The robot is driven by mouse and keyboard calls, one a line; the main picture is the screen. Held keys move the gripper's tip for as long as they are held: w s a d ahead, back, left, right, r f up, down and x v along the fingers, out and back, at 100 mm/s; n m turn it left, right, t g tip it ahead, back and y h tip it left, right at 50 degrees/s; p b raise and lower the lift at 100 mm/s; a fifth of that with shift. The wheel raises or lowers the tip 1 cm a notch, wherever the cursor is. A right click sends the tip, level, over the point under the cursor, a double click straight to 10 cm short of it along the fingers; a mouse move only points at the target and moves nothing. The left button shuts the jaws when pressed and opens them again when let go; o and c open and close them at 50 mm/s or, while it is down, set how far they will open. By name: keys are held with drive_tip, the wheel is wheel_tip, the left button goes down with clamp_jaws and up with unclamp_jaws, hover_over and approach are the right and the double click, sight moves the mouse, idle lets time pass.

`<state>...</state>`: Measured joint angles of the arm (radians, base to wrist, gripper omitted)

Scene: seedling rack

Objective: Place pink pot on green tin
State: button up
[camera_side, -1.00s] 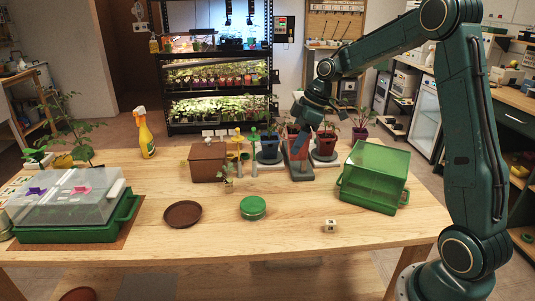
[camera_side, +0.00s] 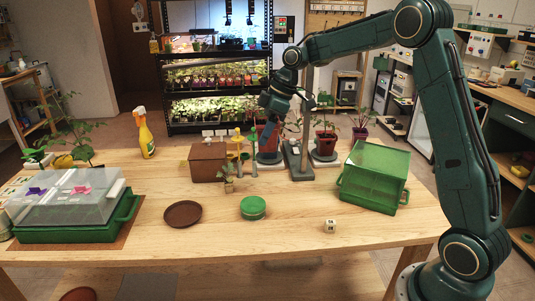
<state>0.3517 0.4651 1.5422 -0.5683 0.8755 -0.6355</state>
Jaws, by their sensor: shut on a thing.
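My gripper (camera_side: 269,140) is at the back of the table, shut on a reddish-pink pot (camera_side: 264,145) that a finger partly covers. The pot seems upright and raised, in front of the left scale-like stand; a small gap beneath it is hard to judge. The green tin (camera_side: 253,207) is a low round tin with a closed lid. It stands on the front middle of the table, nearer the camera than my gripper, with nothing on it.
A brown box (camera_side: 207,162) and a small potted seedling (camera_side: 228,185) stand left of the pot. A red pot (camera_side: 325,144) stands to its right. A brown saucer (camera_side: 182,214), a green crate (camera_side: 375,177) and a white cube (camera_side: 330,225) flank the tin. The table around the tin is clear.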

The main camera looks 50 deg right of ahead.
drive_tip(key=w+a+r, duration=0.1)
drive_tip(key=w+a, duration=0.2)
drive_tip(key=a, duration=0.1)
hover_over(251, 203)
wheel_tip(251, 203, down, 15)
drive_tip(key=shift+f, duration=0.15)
idle(0.5)
drive_tip(key=shift+a+f, duration=0.1)
drive_tip(key=shift+f, duration=2.05)
drive_tip(key=shift+f, duration=0.15)
drive_tip(key=o, duration=1.1)
